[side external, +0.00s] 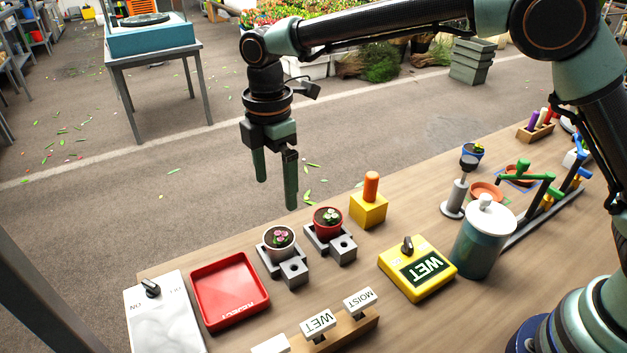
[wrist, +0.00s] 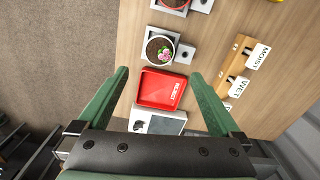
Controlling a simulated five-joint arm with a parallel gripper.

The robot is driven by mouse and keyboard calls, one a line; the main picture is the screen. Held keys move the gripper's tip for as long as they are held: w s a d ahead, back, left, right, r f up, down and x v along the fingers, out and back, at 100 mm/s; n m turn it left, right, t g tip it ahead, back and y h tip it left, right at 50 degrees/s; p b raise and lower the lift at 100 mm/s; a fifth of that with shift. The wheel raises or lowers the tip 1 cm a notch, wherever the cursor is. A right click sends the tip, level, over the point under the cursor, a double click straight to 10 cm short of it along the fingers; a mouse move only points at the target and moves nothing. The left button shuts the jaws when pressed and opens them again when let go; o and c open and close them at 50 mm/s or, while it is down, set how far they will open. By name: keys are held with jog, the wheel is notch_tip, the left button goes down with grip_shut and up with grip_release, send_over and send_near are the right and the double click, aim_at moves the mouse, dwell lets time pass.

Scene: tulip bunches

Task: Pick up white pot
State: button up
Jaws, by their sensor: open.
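The white pot (side external: 280,239) holds dark soil and a small pink flower. It stands on a grey holder (side external: 292,270) near the far edge of the table, just left of the red pot (side external: 328,219). In the wrist view the white pot (wrist: 158,49) shows from above, beyond my fingertips. My gripper (side external: 275,193) hangs in the air, pointing down, above and behind the pots. Its two green fingers are apart with nothing between them. In the wrist view my gripper (wrist: 158,75) spans the red tray, and the white pot lies ahead of it.
A red reject tray (side external: 229,290) lies left of the white pot. A white switch box (side external: 164,312) stands at the far left. A yellow block with an orange knob (side external: 369,205), a yellow WET box (side external: 417,269) and a lidded jar (side external: 480,240) stand to the right. Label cards (side external: 318,325) stand in front.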

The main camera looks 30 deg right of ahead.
aim_at(278, 230)
notch_tip(278, 230, down, 12)
jog(key=shift+a+f, duration=0.1)
jog(key=shift+f, duration=0.05)
dwell(0.5)
jog(key=c, duration=1.4)
